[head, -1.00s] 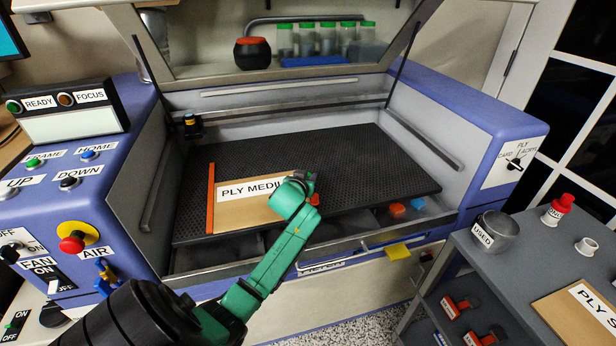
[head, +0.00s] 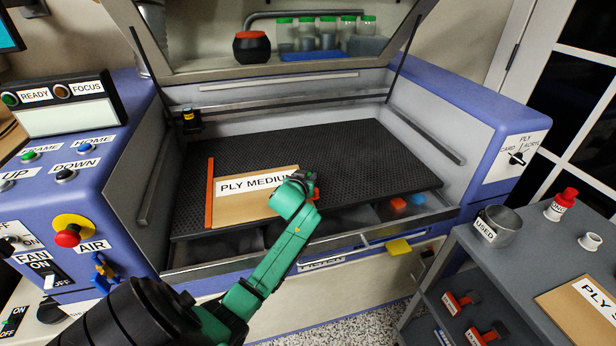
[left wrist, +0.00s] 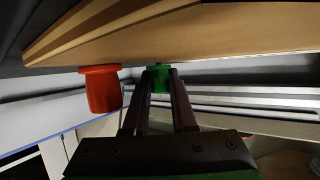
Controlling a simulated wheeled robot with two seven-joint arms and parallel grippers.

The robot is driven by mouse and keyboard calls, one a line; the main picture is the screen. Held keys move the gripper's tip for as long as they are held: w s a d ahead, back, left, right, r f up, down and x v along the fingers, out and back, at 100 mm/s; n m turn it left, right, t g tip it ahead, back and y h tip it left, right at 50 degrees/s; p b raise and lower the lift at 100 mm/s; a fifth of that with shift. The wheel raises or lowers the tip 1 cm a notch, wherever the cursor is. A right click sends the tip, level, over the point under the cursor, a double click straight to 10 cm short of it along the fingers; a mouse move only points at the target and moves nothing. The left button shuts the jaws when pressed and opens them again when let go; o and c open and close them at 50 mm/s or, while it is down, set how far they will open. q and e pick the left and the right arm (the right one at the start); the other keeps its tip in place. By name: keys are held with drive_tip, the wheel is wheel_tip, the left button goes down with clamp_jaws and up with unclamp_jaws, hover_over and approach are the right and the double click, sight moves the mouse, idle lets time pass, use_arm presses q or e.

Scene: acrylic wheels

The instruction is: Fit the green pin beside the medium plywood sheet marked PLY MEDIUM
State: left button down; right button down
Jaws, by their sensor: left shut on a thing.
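The plywood sheet marked PLY MEDIUM (head: 240,208) lies flat on the black perforated bed of the machine. In the left wrist view the sheet (left wrist: 215,28) fills the top, seen close. My left gripper (head: 312,188) is at the sheet's right edge, and my wrist hides its fingertips in the head view. In the left wrist view the left gripper (left wrist: 158,82) is shut on the green pin (left wrist: 158,77). The pin is right at the sheet; I cannot tell whether it is seated. A red pin (left wrist: 102,90) is beside it, close to the sheet. My right gripper is not in view.
An orange bar (head: 210,193) runs along the sheet's left edge. The black bed (head: 375,165) is clear behind and right of the sheet. Orange and blue pieces (head: 398,203) lie at the front right. A cart with a USED cup (head: 498,226) stands at the right.

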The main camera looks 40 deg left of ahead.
use_arm(q)
drive_tip(key=shift+f, duration=0.2)
idle(0.3)
idle(0.3)
drive_tip(key=c, duration=0.6)
unclamp_jaws()
drive_tip(key=shift+c, duration=0.2)
drive_tip(key=shift+s+d, duration=0.1)
drive_tip(key=p+v, duration=0.1)
drive_tip(key=v, duration=1.3)
drive_tip(key=shift+r+p, duration=0.25)
drive_tip(key=shift+p, duration=0.05)
drive_tip(key=shift+s, duration=0.15)
